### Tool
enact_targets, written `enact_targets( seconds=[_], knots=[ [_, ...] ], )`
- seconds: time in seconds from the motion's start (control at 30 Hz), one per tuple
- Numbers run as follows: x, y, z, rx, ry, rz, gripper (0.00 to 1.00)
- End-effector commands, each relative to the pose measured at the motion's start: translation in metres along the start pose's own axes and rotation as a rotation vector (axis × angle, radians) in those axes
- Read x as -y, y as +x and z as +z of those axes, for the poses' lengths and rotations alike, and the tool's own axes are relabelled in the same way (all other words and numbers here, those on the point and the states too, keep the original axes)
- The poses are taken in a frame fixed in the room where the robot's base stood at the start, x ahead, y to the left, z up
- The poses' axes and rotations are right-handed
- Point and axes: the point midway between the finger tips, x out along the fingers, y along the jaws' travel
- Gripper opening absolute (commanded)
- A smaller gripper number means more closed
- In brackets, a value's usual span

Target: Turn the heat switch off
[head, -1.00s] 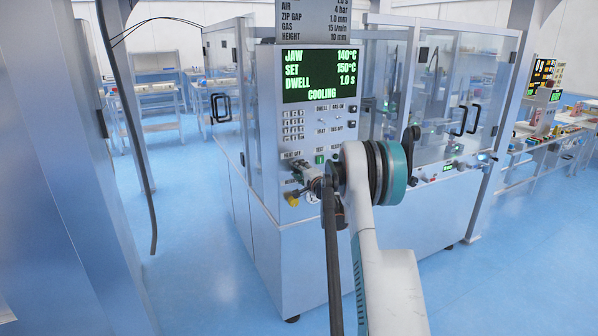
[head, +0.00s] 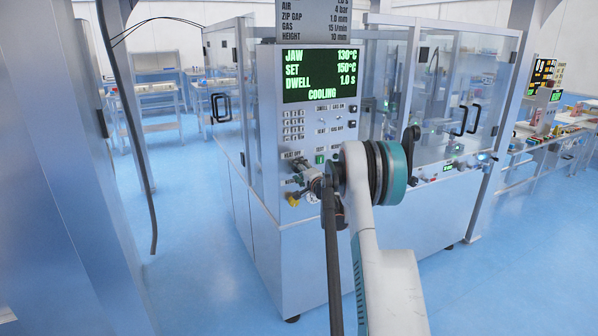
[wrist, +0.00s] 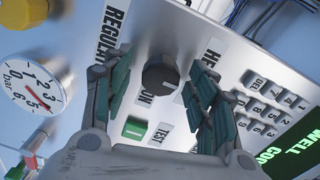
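The heat switch is a round black knob (wrist: 160,75) on the grey control panel. In the wrist view it sits between the two fingers of my gripper (wrist: 158,98). The fingers are spread, with a gap visible on each side of the knob. Labels beside it are partly covered; "HE" and "ON" can be read. In the head view my gripper (head: 305,176) is at the lower left of the panel (head: 270,128), and my arm hides part of this area. The screen (head: 320,75) reads JAW 130°C, SET 150°C and COOLING.
A green button (wrist: 134,128) marked TEST is close below the knob. A pressure gauge (wrist: 32,92) and a yellow knob (wrist: 20,12) are at the left in the wrist view. A keypad (wrist: 266,110) is at the right. Open blue floor (head: 205,270) lies left of the machine.

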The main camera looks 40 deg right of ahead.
Motion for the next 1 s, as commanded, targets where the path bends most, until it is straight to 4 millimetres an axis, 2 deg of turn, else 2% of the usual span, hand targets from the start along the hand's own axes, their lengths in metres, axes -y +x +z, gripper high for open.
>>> enact_targets(
  seconds=[0.27, 0.37, 0.7, 0.83, 1.0],
  knots=[
    [0.001, -0.007, -0.001, -0.001, 0.001, 0.000, 0.53],
    [0.000, -0.021, -0.001, -0.002, 0.001, 0.000, 0.53],
    [0.000, -0.089, -0.001, -0.002, 0.001, 0.000, 0.53],
    [0.000, -0.107, -0.001, -0.001, 0.000, 0.000, 0.53],
    [0.000, -0.119, 0.000, -0.001, 0.000, 0.000, 0.53]
  ],
)
